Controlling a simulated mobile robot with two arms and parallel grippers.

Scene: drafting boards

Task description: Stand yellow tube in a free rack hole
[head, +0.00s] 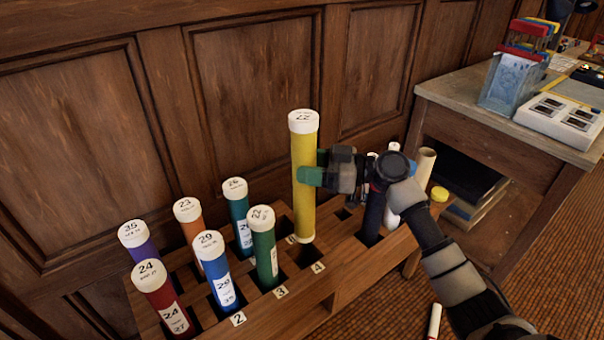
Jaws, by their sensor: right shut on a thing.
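The yellow tube (304,205) has a white cap marked 27 and is upright. The tube's lower end is at the rack's top near label 4 (318,268). A dark open hole (308,256) shows just in front of it. My left gripper is not in view.
Several capped tubes fill the left of the rack, including a green one (263,247) beside the yellow tube. A dark tube (374,215) and others stand behind my right arm. A desk (450,92) is at right; a white tube (434,322) is low at right.

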